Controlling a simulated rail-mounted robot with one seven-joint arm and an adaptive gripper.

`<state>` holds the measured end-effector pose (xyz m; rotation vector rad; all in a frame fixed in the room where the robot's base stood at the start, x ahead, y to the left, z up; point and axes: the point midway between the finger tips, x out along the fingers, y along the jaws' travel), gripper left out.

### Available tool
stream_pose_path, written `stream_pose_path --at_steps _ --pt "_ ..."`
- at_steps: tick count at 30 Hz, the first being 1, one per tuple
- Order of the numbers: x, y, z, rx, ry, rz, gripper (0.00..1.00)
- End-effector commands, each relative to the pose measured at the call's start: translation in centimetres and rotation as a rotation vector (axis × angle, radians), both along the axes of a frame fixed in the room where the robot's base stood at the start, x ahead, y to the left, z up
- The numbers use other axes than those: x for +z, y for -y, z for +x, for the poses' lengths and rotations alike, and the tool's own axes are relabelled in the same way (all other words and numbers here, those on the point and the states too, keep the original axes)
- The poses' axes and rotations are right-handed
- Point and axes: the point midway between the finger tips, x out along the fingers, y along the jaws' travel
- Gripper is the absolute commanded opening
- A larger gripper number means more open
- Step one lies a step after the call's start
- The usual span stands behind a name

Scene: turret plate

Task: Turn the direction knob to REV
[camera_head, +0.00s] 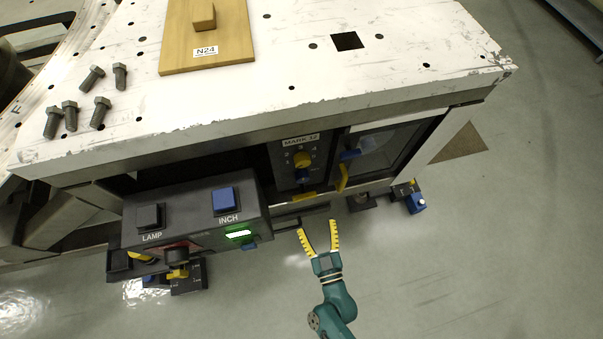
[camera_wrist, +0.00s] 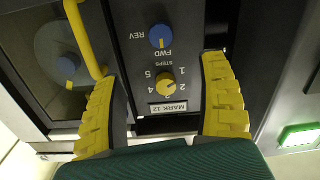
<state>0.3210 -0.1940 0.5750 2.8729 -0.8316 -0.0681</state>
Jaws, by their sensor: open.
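The direction knob is a round blue knob (camera_wrist: 161,36) on a dark panel (camera_wrist: 203,20), with REV and FWD printed beside it. In the wrist view, which shows the labels upside down, its pale pointer mark faces FWD. In the wrist view my gripper's yellow fingers (camera_wrist: 160,72) spread on either side of the panel's knobs.
The yellow STEPS knob (camera_wrist: 165,84) sits close to the direction knob, beside a MARK 12 label (camera_wrist: 168,107). A yellow bar handle (camera_wrist: 86,38) stands on the neighbouring door. A dark box (camera_head: 190,213) with LAMP and INCH buttons projects left of my gripper, under the white table (camera_head: 270,75).

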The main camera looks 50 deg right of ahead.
Motion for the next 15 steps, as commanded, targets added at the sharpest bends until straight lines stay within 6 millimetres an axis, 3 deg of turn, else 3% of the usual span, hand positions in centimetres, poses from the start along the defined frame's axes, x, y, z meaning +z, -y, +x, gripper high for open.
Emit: stream_pose_path --at_steps 15 --pt "-0.1 6.4 10.1 -0.001 0.006 -0.002 0.75"
